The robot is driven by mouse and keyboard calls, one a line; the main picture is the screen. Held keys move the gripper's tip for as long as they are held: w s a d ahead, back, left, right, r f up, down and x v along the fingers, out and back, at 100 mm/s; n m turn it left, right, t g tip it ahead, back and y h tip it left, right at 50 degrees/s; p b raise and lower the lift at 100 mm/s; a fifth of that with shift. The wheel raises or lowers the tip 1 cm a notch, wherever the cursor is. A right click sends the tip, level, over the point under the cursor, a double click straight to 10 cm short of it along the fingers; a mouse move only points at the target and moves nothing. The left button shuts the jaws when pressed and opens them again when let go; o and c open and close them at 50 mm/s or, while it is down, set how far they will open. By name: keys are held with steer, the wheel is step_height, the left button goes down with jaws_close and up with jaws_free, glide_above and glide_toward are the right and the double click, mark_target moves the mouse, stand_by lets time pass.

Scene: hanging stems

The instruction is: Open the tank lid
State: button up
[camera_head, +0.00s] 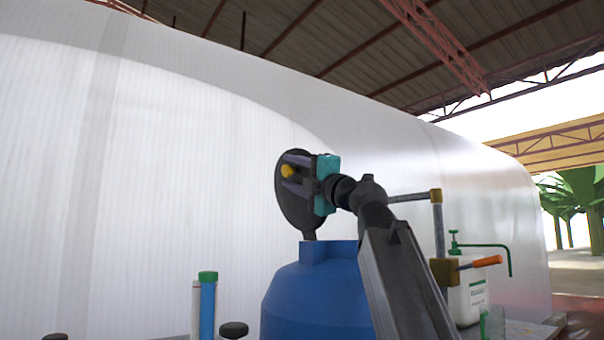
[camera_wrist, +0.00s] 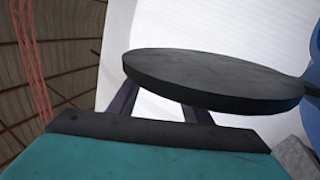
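The blue tank (camera_head: 315,295) stands at the lower middle of the head view. Its round black lid (camera_head: 292,212) stands raised, roughly upright, on a stem at the left side of the tank's neck. A yellow knob (camera_head: 287,171) shows on the lid's side towards the head camera. My gripper (camera_head: 292,172), with a teal body, is at the lid, its two fingers apart around the knob. In the wrist view the lid (camera_wrist: 220,80) spans the space ahead and hides the fingertips of my gripper (camera_wrist: 160,105) and the knob. Contact with the knob is not clear.
A blue tube with a green cap (camera_head: 207,300) stands left. A large white greenhouse wall (camera_head: 200,150) lies behind.

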steer(key=shift+s, duration=0.1)
steer(key=shift+d, duration=0.1)
steer(key=p+v, duration=0.5)
steer(key=v, duration=0.8)
steer(key=shift+s+d+f+p, duration=0.15)
steer(key=shift+d+f+p, duration=0.05)
steer(key=shift+p, duration=0.15)
stand_by(0.4)
steer(key=shift+r, duration=0.1)
stand_by(0.4)
